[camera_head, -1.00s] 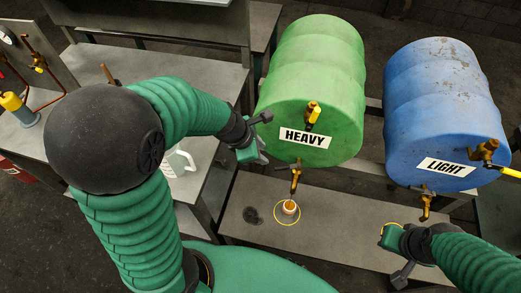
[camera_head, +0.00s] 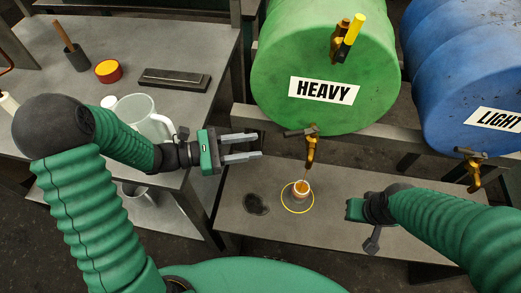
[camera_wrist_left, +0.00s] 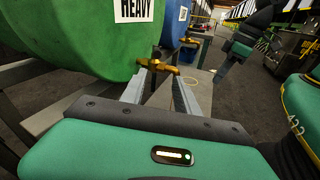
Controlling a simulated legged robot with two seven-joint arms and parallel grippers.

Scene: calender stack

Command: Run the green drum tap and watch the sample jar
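The green drum (camera_head: 285,60) labelled HEAVY lies on its side on a rack. Its lower brass tap (camera_head: 311,148) has a dark lever (camera_head: 299,132) and hangs above the sample jar (camera_head: 301,189). The small pale jar has amber contents and stands inside a yellow ring on the bench; its fill level is unclear. My left gripper (camera_head: 258,146) is open and empty, left of the tap with its fingers toward it. In the left wrist view the brass tap (camera_wrist_left: 158,67) appears between the spread fingers. My right gripper (camera_head: 360,226) is right of the jar; its fingers are unclear.
The blue drum (camera_head: 440,105) labelled LIGHT stands right, with its own tap (camera_head: 472,170). A dark stain (camera_head: 256,204) lies left of the jar on the low bench (camera_head: 330,235). The left table holds a white pitcher (camera_head: 140,112), a dark block (camera_head: 175,79) and a red-yellow tin (camera_head: 108,71).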

